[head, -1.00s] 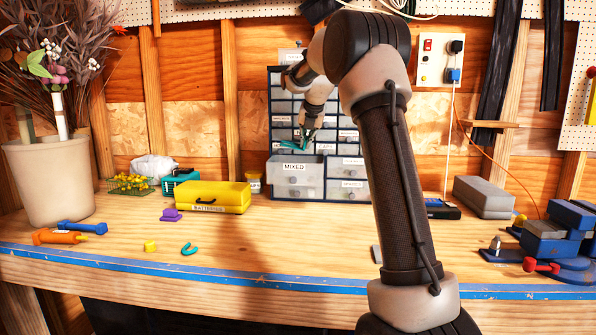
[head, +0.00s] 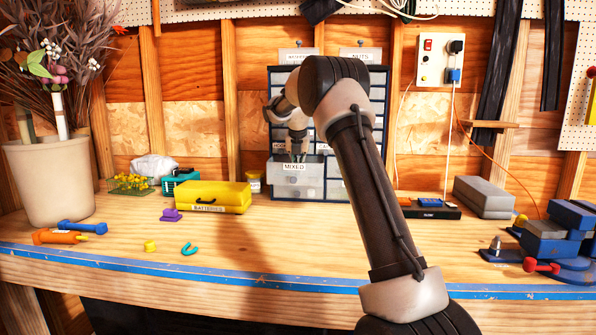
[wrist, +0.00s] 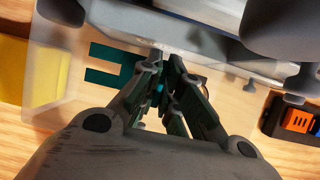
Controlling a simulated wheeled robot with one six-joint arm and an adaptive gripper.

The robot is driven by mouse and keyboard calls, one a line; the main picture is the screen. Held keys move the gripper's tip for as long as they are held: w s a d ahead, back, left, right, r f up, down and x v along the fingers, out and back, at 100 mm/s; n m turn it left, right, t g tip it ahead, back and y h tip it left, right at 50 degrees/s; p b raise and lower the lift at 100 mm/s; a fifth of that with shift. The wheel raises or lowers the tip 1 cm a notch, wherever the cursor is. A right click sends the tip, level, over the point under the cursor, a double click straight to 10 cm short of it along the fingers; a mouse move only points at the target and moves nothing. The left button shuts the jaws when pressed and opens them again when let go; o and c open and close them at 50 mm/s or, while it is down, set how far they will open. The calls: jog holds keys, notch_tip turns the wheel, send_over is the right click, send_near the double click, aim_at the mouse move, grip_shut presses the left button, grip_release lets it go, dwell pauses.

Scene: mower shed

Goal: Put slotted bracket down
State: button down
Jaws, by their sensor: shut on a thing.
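The slotted bracket (wrist: 108,66) is a flat teal piece with an open slot. In the wrist view its forked end sticks out to the left of my gripper (wrist: 168,98), which is shut on it. In the head view my gripper (head: 297,155) points down at the pulled-out drawer labelled MIXED (head: 296,181), its tips at about the drawer's top edge. The bracket is hardly visible there. The drawer's pale see-through walls (wrist: 75,100) surround the bracket in the wrist view. I cannot tell whether the bracket touches the drawer floor.
The drawer cabinet (head: 352,187) stands against the back wall. A yellow batteries case (head: 213,197) is left of it, and a black tray with coloured parts (head: 430,209) is to its right. The bench front (head: 260,250) is mostly clear.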

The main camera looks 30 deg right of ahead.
jog(key=shift+r+g, duration=0.1)
jog(key=shift+g, duration=0.3)
jog(key=shift+f, duration=0.8)
jog(key=c, duration=1.6)
grip_release()
jog(key=shift+f, duration=0.1)
